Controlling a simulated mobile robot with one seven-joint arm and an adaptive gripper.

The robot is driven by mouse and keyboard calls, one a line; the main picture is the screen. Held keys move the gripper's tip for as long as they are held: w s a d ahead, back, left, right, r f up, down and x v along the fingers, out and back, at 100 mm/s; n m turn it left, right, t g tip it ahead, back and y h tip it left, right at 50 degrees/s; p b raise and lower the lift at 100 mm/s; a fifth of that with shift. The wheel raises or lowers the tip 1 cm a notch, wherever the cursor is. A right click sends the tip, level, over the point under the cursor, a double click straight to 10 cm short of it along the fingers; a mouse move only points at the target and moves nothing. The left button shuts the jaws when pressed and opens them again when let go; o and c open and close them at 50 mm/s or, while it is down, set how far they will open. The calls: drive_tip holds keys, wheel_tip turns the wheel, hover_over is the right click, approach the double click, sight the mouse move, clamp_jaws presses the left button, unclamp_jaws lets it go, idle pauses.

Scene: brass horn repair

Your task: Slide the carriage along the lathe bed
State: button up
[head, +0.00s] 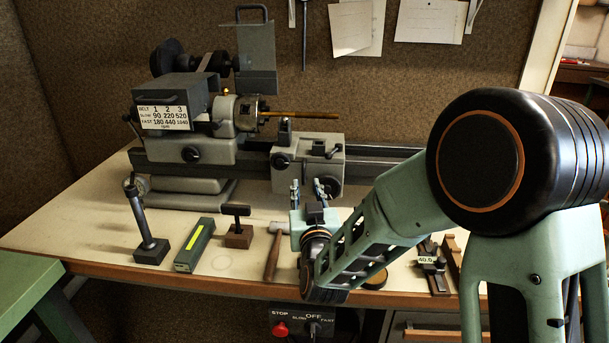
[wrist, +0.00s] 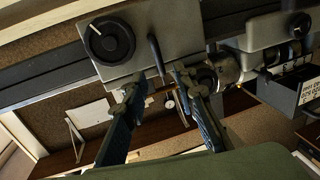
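The grey carriage (head: 308,155) sits on the dark lathe bed (head: 385,153), to the right of the chuck. The wrist view is turned over and shows the carriage (wrist: 165,28) with a round black dial (wrist: 109,38) and a short dark lever (wrist: 157,58) on its front. My gripper (head: 308,187) is just in front of the carriage's lower front. In the wrist view my gripper (wrist: 157,86) is open, its two fingertips on either side of the lever's end with gaps showing. Whether the lever reaches between the pads I cannot tell.
The headstock (head: 190,145) and chuck with a brass rod (head: 300,114) are to the left.

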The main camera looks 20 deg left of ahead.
sight(304, 174)
drive_tip(key=x, duration=0.6)
drive_tip(key=shift+w, duration=0.1)
clamp_jaws()
idle(0.3)
